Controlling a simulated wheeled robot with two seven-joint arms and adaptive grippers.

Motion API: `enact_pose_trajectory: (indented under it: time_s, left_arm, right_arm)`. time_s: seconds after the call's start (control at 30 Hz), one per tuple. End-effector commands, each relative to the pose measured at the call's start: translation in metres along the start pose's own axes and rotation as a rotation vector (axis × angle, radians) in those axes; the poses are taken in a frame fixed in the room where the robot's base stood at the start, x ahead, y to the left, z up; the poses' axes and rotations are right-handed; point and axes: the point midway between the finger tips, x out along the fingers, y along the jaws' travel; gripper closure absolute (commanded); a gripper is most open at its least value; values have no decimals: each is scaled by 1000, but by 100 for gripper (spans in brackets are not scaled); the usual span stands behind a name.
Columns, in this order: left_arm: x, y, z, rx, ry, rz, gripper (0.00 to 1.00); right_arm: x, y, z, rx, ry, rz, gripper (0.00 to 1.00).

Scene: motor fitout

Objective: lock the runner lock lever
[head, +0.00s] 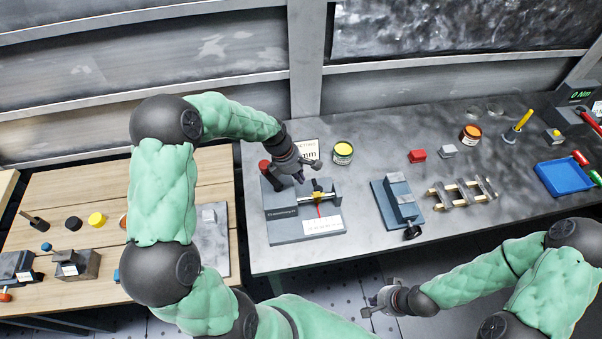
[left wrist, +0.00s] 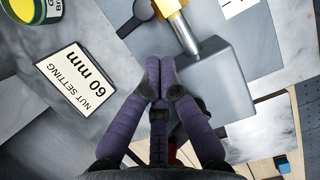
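The measuring fixture (head: 283,227) stands at the left end of the grey bench. Its yellow runner (head: 317,188) sits on a metal rod, with a red pointer below; the runner also shows at the top of the left wrist view (left wrist: 168,7). A dark lever-like piece with a round end (left wrist: 140,12) lies beside the runner; I take it as the lock lever. My left gripper (head: 299,179) is over the back of the fixture. Its fingertips (left wrist: 160,62) are together with nothing visible between them, short of the lever. My right gripper (head: 367,299) is open and empty, before the bench's front edge.
A "nut setting 60 mm" card (head: 307,150) and a yellow-labelled tin (head: 343,152) stand behind the fixture. A red knob (head: 265,166) rises at its left. A blue-grey block fixture (head: 398,203) and a rack (head: 462,192) are to the right. A wooden table (head: 60,195) adjoins left.

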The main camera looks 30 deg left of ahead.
Motion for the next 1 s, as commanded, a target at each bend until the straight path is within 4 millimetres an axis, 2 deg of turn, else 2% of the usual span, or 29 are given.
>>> enact_pose_trajectory:
  time_s: [0.03,0.2,0.4,0.6,1.0]
  left_arm:
    - [11,-1,0,0,1,-4,100]
    - [40,-1,0,1,1,-3,100]
    - [63,0,0,1,0,-1,100]
    - [72,0,0,1,0,1,100]
    - [72,-2,4,3,0,-1,100]
  right_arm:
    - [1,0,0,0,0,0,100]
    - [2,0,0,0,1,0,100]
    - [2,1,-1,0,1,0,100]
    - [2,1,-1,0,1,0,100]
    - [-1,0,0,0,1,0,100]
